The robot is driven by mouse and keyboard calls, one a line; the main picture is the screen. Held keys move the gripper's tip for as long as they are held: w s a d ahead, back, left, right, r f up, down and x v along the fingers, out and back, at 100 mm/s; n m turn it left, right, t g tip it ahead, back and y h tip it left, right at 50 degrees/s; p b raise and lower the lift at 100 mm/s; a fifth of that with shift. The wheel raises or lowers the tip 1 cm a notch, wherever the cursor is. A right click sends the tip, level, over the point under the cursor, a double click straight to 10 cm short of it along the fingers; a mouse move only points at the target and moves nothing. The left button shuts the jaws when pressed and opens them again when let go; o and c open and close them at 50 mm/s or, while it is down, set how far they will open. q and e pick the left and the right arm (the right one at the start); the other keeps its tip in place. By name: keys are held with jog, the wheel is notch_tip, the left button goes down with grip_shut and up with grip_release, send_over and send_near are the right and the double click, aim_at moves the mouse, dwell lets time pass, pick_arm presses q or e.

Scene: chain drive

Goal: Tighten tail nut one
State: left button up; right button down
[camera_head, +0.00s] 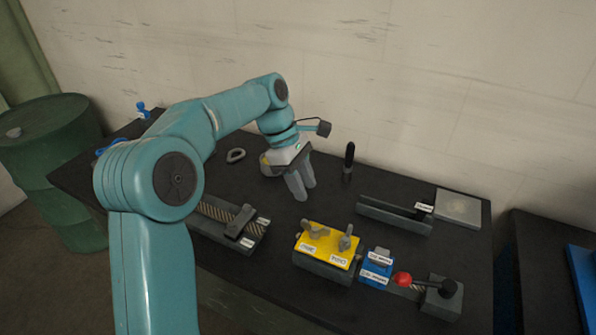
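A yellow plate (325,246) sits on a dark grey block near the middle of the table. Two grey wing-shaped nuts stand on it, a left one (314,230) and a right one (346,241). White labels are stuck on its front, too small to read, so I cannot tell which nut is number one. My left gripper (302,189) points down, behind and a little left of the yellow plate, apart from the nuts. Its two fingers look close together with nothing visible between them; I cannot tell how far open they are. My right gripper is not in view.
A chain track (218,213) with a grey clamp lies left of the plate. A black-handled tool (349,156) stands upright behind. A grey channel (393,215) lies back right.

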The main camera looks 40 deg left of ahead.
pick_arm(q)
jog(key=shift+v, duration=1.65)
jog(key=shift+s+f, duration=0.1)
